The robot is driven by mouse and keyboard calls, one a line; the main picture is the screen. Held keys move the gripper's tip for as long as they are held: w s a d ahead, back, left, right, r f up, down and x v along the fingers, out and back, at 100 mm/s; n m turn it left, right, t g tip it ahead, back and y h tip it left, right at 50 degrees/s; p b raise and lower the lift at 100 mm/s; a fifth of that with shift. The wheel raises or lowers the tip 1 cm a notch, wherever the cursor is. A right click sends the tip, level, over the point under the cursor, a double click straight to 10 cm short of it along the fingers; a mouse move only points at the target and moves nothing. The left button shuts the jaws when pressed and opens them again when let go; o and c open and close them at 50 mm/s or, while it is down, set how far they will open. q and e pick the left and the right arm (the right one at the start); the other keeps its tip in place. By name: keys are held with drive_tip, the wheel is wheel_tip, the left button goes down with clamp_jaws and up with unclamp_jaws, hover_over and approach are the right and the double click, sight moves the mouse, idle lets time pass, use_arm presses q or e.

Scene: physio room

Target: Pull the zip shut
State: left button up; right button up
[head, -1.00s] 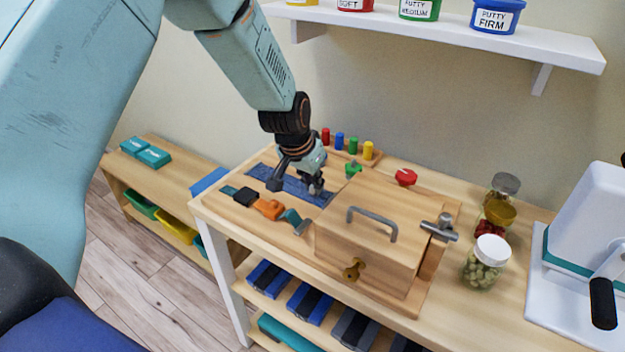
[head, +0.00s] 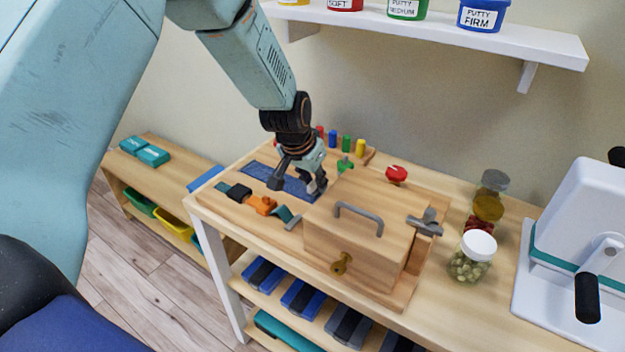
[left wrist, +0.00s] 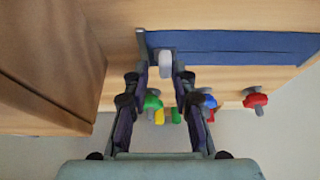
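The zip is set in a blue strip (head: 262,176) on the wooden activity board on the table. In the left wrist view the strip (left wrist: 235,42) runs across the top. A pale grey zip pull (left wrist: 166,63) sits near its left end there. My left gripper (head: 318,187) is over the strip's right end in the head view, close to the wooden box. In the left wrist view the fingers (left wrist: 165,75) are apart, one on each side of the pull, with gaps beside it. The pull is hidden behind the gripper in the head view. My right gripper is out of view.
A wooden box (head: 335,240) with a grey handle stands just right of the gripper. Coloured pegs (head: 346,144) and a red knob (head: 396,175) are behind. A strap with a buckle (head: 262,204) lies in front. Jars (head: 472,258) stand to the right.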

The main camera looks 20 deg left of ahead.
use_arm(q)
drive_tip(key=shift+o, duration=0.6)
drive_tip(key=shift+s+a+f, duration=0.1)
drive_tip(key=shift+s+a, duration=0.05)
drive_tip(key=shift+a, duration=0.1)
drive_tip(key=v, duration=1.2)
